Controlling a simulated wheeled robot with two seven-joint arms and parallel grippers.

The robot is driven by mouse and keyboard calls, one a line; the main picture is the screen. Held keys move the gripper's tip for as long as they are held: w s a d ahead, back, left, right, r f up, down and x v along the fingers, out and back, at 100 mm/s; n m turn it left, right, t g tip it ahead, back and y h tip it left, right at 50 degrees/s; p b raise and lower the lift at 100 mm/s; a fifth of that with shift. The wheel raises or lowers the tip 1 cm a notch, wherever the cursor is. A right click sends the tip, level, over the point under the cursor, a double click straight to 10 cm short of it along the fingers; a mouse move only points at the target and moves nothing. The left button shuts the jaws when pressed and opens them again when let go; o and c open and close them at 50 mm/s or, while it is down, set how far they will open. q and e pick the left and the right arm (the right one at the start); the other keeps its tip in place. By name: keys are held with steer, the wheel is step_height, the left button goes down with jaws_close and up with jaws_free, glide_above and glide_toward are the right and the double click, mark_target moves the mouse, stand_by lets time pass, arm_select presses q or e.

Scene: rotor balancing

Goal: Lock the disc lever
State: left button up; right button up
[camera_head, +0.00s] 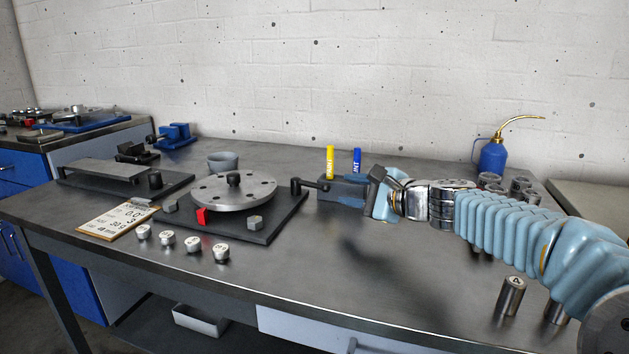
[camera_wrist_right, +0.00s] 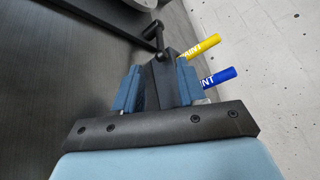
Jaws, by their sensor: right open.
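The disc lever (camera_head: 311,185) is a black bar with a knobbed end at the right edge of the dark base plate. The grey disc (camera_head: 234,191) with holes lies flat on that plate, with a dark hub at its centre. My right gripper (camera_head: 345,191) is open just right of the lever, its arm coming in from the right. In the right wrist view the lever (camera_wrist_right: 155,33) shows just beyond my fingertips (camera_wrist_right: 158,77). A dark block shows between the fingers there; I cannot tell whether they touch it. My left gripper is not in view.
A yellow paint marker (camera_head: 330,162) and a blue one (camera_head: 356,162) stand right behind my right gripper. Several small weights (camera_head: 193,244) line the front. A clipboard (camera_head: 117,219) lies left, and an oil can (camera_head: 493,154) stands back right. The front middle of the bench is clear.

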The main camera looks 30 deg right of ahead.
mark_target(313, 185)
steer(key=x, duration=1.2)
steer(key=shift+w+a+f+p, duration=0.15)
steer(key=shift+w+p, duration=0.15)
jaws_close()
